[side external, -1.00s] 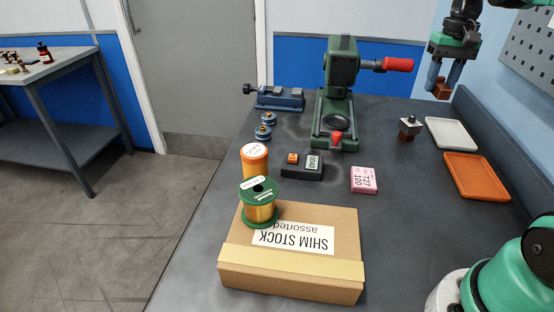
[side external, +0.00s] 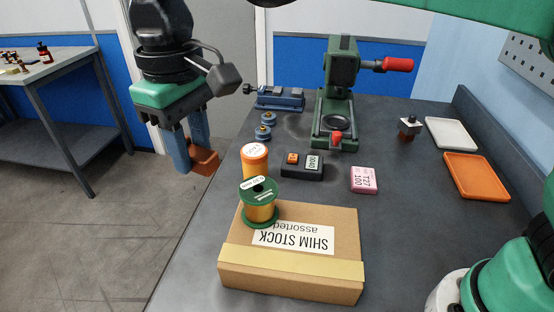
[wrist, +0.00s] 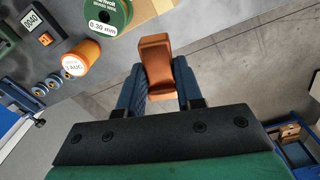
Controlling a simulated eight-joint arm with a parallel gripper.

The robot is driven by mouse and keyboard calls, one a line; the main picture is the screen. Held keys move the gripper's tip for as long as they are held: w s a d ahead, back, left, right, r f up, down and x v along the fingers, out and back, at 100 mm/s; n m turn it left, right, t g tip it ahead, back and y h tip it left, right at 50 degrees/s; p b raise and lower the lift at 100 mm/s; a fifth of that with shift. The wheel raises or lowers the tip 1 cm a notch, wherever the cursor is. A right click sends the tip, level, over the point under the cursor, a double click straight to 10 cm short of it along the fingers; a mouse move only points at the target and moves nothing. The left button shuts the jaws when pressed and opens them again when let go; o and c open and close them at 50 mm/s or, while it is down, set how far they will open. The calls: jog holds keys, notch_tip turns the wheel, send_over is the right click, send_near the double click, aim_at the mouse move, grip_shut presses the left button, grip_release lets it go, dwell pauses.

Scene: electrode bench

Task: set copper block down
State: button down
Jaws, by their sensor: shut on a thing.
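The copper block (side external: 204,160) is held between the blue fingers of my gripper (side external: 190,152), which is shut on it. In the side view the gripper hangs at the left, in front of the blue wall panel, and appears to be beyond the bench's left edge. In the wrist view the copper block (wrist: 156,66) sits between the fingertips (wrist: 158,85), with grey floor behind it. The block touches no surface that I can see.
Bench space right of the box is clear.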

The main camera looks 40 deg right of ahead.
jog(key=s+a+n, duration=0.3)
jog(key=s+a, duration=0.5)
jog(key=a, duration=0.1)
jog(key=f, duration=2)
jog(key=shift+w+d, duration=0.25)
jog(key=shift+f, duration=0.2)
jog(key=shift+c, duration=2.4)
grip_release()
